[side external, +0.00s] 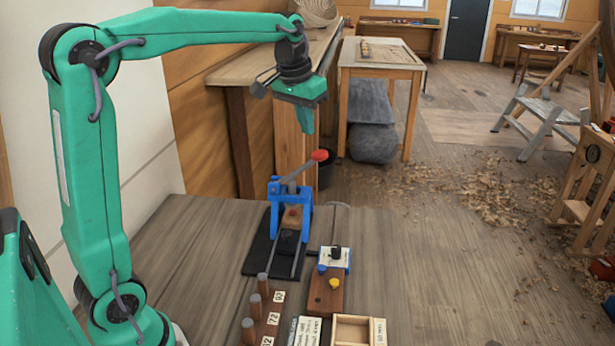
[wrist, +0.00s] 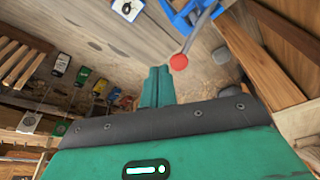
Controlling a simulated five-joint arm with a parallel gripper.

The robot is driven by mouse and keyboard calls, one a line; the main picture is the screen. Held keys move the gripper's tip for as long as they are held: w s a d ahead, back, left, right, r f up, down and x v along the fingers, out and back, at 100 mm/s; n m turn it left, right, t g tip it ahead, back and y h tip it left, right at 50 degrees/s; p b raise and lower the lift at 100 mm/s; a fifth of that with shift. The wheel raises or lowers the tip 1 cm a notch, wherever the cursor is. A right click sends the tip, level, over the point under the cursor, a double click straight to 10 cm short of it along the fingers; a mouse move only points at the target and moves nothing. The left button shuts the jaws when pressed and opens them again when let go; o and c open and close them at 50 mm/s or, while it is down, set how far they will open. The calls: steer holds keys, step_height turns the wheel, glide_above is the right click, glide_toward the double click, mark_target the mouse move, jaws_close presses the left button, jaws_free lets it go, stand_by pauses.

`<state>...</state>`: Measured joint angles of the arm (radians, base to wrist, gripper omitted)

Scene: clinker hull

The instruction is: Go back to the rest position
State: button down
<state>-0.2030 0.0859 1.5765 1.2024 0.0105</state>
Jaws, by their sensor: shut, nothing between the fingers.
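My gripper (side external: 306,118) is at the end of the raised green arm in the side external view, pointing down. Its fingers are shut with nothing between them. In the wrist view the closed green fingers (wrist: 157,86) show at the middle. The gripper hangs in the air above a blue press-like tool (side external: 291,200) with a red-knobbed lever (side external: 319,156), clear of it. In the wrist view the red knob (wrist: 179,62) shows just right of the fingertips.
A side table (side external: 378,62) stands behind. Wood shavings lie on the floor. The air around my gripper looks clear.

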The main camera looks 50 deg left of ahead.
steer(key=s+d+f, duration=0.2)
steer(key=s+d, duration=0.1)
steer(key=s, duration=0.4)
steer(key=s+d+f+m+t, duration=0.1)
steer(key=s+d+f, duration=0.2)
steer(key=s, duration=0.4)
steer(key=s+d+f+m+t, duration=0.1)
steer(key=s+d+f, duration=0.2)
steer(key=s, duration=0.5)
steer(key=shift+h, duration=0.3)
steer(key=shift+d+f, duration=0.1)
